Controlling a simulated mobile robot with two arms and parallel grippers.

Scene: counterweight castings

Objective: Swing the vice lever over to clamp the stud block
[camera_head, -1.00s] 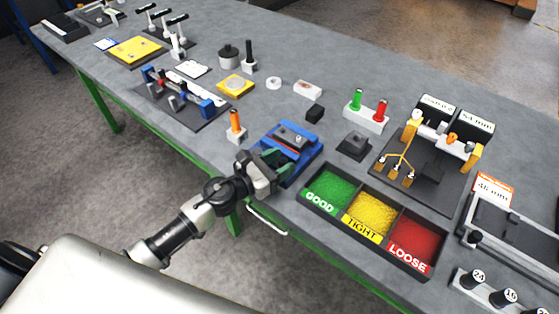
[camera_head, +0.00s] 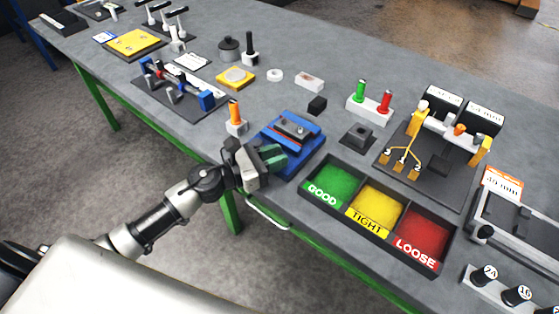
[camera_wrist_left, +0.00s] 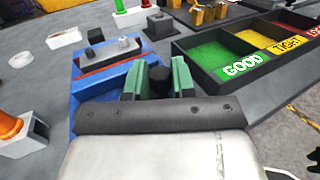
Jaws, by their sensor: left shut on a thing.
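The blue vice (camera_head: 313,146) stands near the front edge of the bench. A grey block with studs on top, the stud block (camera_head: 295,126), sits in it; it also shows in the left wrist view (camera_wrist_left: 112,52). My left gripper (camera_head: 274,155) is at the vice's front left side. In the left wrist view its green fingers are closed around a black round knob (camera_wrist_left: 160,80), which looks like the end of the vice lever. The rest of the lever is hidden by the fingers and gripper body. My right gripper is in neither view.
A tray with GOOD, TIGHT and LOOSE bins (camera_head: 372,228) stands close right of the vice. A holder with an orange handle (camera_head: 236,118) is close on its left. A small black block (camera_head: 317,104) lies behind. A handle rail (camera_head: 267,216) runs along the bench front.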

